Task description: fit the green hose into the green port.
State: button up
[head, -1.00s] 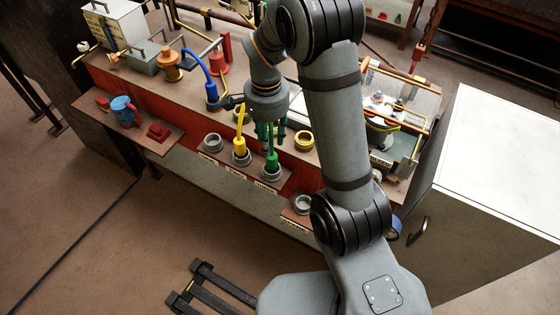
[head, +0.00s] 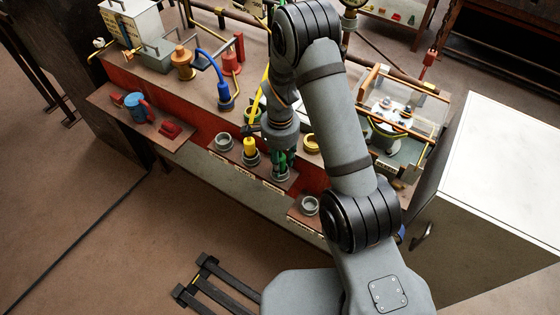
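The green hose (head: 278,166) stands upright in a grey holder (head: 281,174) on the front ledge, right of the yellow hose. My gripper (head: 283,156) points down at the top of the green hose, with its fingers around or right beside it. The fingers are small and dark here, so I cannot tell whether they are closed on it.
The yellow hose (head: 250,146) stands in its holder close to the left of my gripper. An empty grey holder (head: 223,141) is further left. A yellow ring (head: 312,144) lies to the right, and the blue hose (head: 221,75) rises behind on the left.

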jog(key=shift+c, duration=1.4)
grip_shut()
